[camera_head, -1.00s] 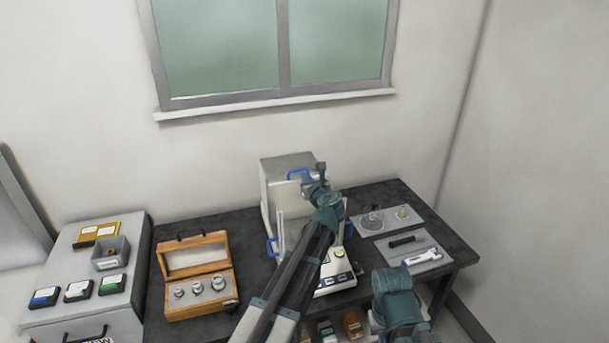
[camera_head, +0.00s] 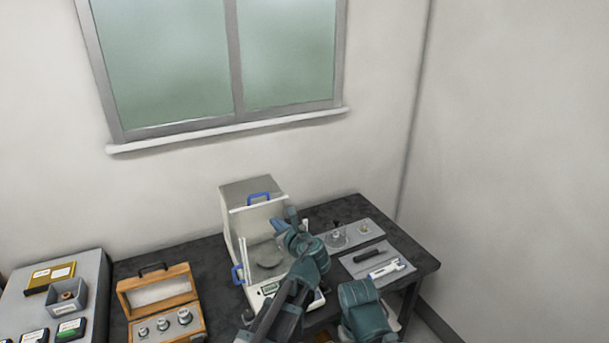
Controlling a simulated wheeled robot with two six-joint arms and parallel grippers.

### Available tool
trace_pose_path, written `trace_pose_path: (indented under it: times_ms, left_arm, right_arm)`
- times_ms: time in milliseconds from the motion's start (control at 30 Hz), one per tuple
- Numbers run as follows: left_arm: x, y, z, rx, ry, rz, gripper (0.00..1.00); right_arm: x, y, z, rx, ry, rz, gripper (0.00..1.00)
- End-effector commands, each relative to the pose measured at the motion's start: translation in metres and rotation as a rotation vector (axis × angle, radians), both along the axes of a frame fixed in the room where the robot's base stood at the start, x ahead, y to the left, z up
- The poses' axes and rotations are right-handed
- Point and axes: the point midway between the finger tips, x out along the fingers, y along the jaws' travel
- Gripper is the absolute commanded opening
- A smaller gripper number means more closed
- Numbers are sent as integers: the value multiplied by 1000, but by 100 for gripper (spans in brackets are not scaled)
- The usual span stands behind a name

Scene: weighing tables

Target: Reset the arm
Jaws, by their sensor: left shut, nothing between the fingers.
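My left arm reaches up from the bottom of the picture across the right side of a white analytical balance (camera_head: 262,303). My left gripper (camera_head: 281,225) is small in the picture, shut and empty, in front of the right part of the balance's draft shield (camera_head: 232,218). I cannot tell whether it touches the shield. The shield has blue handles, and the round pan (camera_head: 266,256) shows to the left of my arm. A teal link of my right arm shows at the bottom right; its gripper is not in view.
A wooden weight case (camera_head: 190,287) stands open left of the balance. A grey cabinet (camera_head: 92,285) further left holds a small grey bin (camera_head: 66,297) and several labelled boxes. Grey mats (camera_head: 350,266) with small tools lie right of the balance on the black table (camera_head: 412,260).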

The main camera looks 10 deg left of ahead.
Motion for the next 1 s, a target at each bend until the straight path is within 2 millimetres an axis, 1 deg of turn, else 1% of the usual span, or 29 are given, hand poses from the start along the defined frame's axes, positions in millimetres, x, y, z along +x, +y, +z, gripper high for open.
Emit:
trace_pose_path:
  times_ms: [33,67,100,167,200,267,300,367,400,467,500,600,700,833,1000]
  left_arm:
    - [-14,0,-17,-119,-20,54,0]
    - [-23,-1,-28,-209,-36,98,0]
    - [-37,-3,-44,-339,-57,168,0]
    - [-60,-8,-70,-539,-86,292,0]
    - [-76,-14,-87,-666,-102,385,0]
    - [-101,-24,-112,-843,-125,533,0]
    - [-119,-32,-127,-950,-137,640,0]
    - [-146,-47,-148,-1091,-150,805,0]
    - [-163,-57,-159,-1170,-157,915,0]
    - [-188,-71,-174,-1261,-165,1076,0]
    - [-204,-81,-181,-1307,-168,1179,0]
    - [-237,-101,-193,-1377,-174,1398,0]
    - [-259,-116,-199,-1403,-177,1551,0]
    - [-272,-125,-200,-1410,-180,1651,0]
    - [-275,-126,-200,-1410,-183,1671,0]
  right_arm:
    - [0,0,-5,0,0,0,0]
    - [0,0,-7,0,0,0,0]
    - [0,0,-10,0,0,0,0]
    - [0,0,-14,0,0,0,0]
    - [0,0,-17,0,0,0,0]
    - [0,0,-21,0,0,0,0]
    - [0,0,-23,0,0,0,0]
    - [0,0,-27,0,0,-1,0]
    - [0,0,-29,0,0,-1,0]
    - [0,0,-32,0,0,-1,0]
    - [0,0,-34,0,0,-1,0]
    - [0,0,-37,0,0,-1,0]
    - [0,0,-39,0,0,-1,0]
    - [0,0,-40,0,0,-1,0]
    - [0,0,-40,0,0,-1,0]
